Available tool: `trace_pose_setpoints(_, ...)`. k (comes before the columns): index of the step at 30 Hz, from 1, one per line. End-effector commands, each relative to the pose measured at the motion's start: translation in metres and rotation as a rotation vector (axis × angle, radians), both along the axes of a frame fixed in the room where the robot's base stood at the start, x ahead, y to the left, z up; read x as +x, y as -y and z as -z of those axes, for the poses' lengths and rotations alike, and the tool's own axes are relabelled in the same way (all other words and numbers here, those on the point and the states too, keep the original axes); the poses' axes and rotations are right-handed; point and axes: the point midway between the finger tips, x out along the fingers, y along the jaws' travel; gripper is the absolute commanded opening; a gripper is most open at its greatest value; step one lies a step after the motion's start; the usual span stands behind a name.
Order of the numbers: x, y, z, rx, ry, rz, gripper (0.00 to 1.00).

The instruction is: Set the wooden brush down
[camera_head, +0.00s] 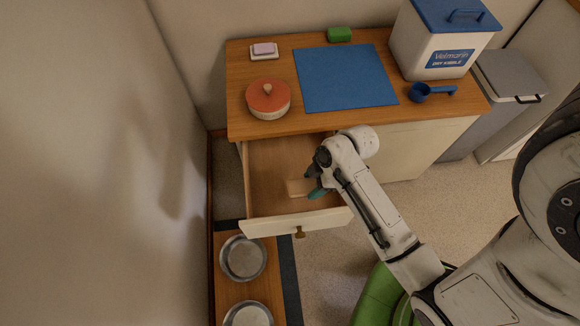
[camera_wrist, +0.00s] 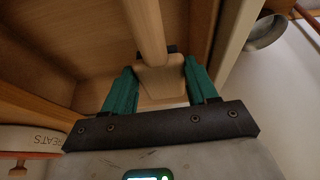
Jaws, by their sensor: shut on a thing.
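The wooden brush (camera_head: 298,188) is a pale block in my gripper, inside the open drawer (camera_head: 265,160) of the cabinet. In the wrist view its round handle (camera_wrist: 150,30) runs up and away from the block end between my fingers. My gripper (camera_head: 314,186) has teal fingers; in the wrist view they (camera_wrist: 160,72) are shut on the brush from both sides. My wrist hides part of the drawer's right side. I cannot tell whether the brush touches the drawer floor.
The cabinet top holds a blue mat (camera_head: 345,77), a red-lidded jar (camera_head: 268,107), a blue scoop (camera_head: 432,91) and a white bin (camera_head: 440,45). The drawer's left part is clear.

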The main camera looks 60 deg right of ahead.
Motion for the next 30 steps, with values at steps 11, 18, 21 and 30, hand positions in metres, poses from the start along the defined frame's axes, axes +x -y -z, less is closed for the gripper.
trace_pose_setpoints(11, 0.074, 0.035, 0.035, -0.001, 0.002, 0.000, 0.26)
trace_pose_setpoints(18, 0.105, 0.048, 0.075, 0.000, 0.000, -0.001, 0.26)
trace_pose_setpoints(21, 0.112, 0.052, 0.085, 0.000, 0.000, 0.000, 0.26)
trace_pose_setpoints(30, 0.122, 0.056, 0.109, 0.000, -0.001, 0.000, 0.26)
